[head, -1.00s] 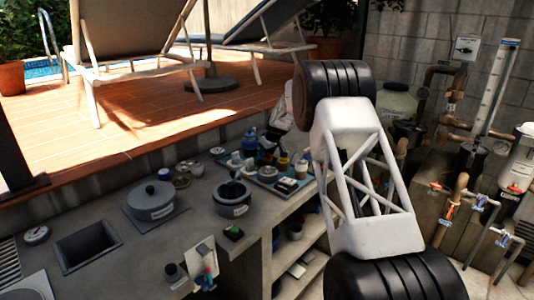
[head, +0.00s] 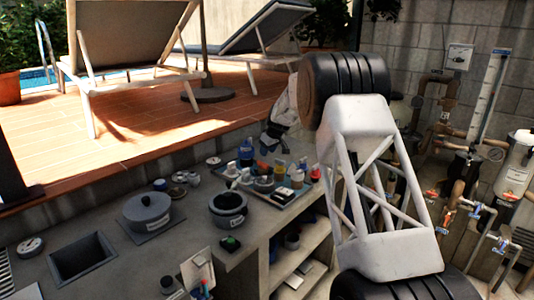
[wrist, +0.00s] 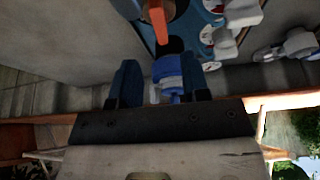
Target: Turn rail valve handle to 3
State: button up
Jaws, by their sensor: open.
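My gripper (wrist: 161,90) is open, with its dark fingers on either side of a blue bottle (wrist: 167,72) in the wrist view; I cannot tell whether they touch it. In the head view my gripper (head: 268,142) is small and dark, close to the tray of bottles on the counter. Pipes at the right carry valves with red and blue handles, among them a blue one (head: 475,209) and a red one (head: 431,194). A small red-and-blue fitting (head: 207,290) shows by a pale plate at the bottom. I cannot tell which is the rail valve, or read any number.
The counter holds a lidded grey pot (head: 147,212), an open dark pot (head: 228,205), a gauge (head: 30,246) and a sunken basin (head: 83,258). A tray (head: 262,204) is crowded with bottles. Shelves lie below. A raised wooden deck (head: 125,135) with loungers is behind.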

jog(key=shift+s, duration=0.1)
jog(key=c, duration=0.5)
jog(key=shift+s+a, duration=0.15)
jog(key=shift+c, duration=1.1)
jog(key=shift+s+a+f+h, duration=0.1)
jog(key=shift+s+h, duration=0.15)
jog(key=shift+h, duration=0.15)
grip_shut()
jog(key=s+a+r+m+t+h, duration=0.1)
jog(key=s+a+t+h, duration=0.2)
jog(key=s+a, duration=0.3)
jog(key=shift+s+a+t+h, duration=0.15)
jog(key=shift+s+t+h, duration=0.2)
jog(key=shift+s, duration=1.3)
